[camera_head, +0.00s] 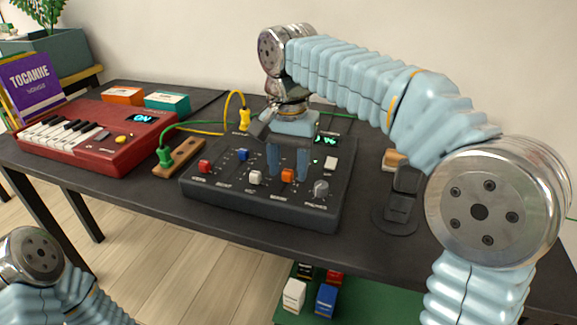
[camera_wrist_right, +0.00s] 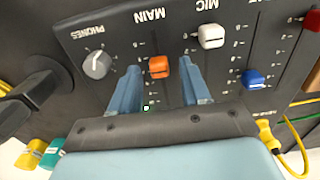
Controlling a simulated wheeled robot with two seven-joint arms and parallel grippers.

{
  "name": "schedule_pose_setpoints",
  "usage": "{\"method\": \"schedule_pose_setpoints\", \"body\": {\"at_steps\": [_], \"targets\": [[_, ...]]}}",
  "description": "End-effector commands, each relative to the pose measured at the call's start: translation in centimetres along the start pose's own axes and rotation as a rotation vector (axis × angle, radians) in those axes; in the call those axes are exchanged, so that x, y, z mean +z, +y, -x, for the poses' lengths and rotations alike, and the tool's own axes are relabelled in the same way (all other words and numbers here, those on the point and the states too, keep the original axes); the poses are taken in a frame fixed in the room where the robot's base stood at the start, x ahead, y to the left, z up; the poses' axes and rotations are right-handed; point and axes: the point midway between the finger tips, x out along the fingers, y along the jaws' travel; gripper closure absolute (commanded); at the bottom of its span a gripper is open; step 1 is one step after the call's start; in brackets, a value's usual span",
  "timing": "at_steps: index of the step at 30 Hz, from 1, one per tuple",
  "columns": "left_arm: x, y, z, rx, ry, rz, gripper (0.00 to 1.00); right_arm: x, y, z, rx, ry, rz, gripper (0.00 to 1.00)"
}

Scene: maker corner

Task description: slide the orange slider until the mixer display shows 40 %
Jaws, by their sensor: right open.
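The dark mixer (camera_head: 225,190) lies on the table with several coloured slider caps. The orange slider (camera_head: 288,175) stands in its front right part; it also shows in the right wrist view (camera_wrist_right: 158,66), under the label MAIN. My right gripper (camera_head: 288,162) points down over the mixer, open. Its fingertips stand on either side of the orange cap, with gaps visible in the wrist view. The mixer display (camera_head: 325,140) shows green characters ending in a % sign; the arm partly hides it and I cannot read the number. My left gripper is out of view.
White (camera_head: 255,178), blue (camera_head: 242,155) and red (camera_head: 204,166) sliders stand left of the orange one. A grey knob (camera_head: 321,188) is to its right. A red keyboard (camera_head: 95,140) and a wooden block (camera_head: 178,158) with a green plug lie left of the mixer.

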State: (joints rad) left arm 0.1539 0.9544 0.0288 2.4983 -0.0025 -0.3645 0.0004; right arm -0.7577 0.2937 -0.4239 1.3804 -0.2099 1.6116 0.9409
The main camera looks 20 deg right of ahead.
Motion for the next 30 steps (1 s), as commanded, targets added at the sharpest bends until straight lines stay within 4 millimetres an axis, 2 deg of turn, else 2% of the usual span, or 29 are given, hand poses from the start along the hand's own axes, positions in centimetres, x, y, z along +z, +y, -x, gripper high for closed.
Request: {"method": "schedule_pose_setpoints", "body": {"at_steps": [7,16,25,30], "targets": [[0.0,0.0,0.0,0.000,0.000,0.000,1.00,0.0,0.0,0.0,-0.001,0.000,0.000,0.53],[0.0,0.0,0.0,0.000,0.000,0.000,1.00,0.0,0.0,0.0,0.000,0.000,0.000,0.99],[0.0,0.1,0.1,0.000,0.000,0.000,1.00,-0.1,0.0,0.0,0.000,0.000,0.000,1.00],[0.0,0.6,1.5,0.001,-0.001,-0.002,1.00,-1.0,0.0,0.4,0.001,-0.001,-0.002,1.00]]}}
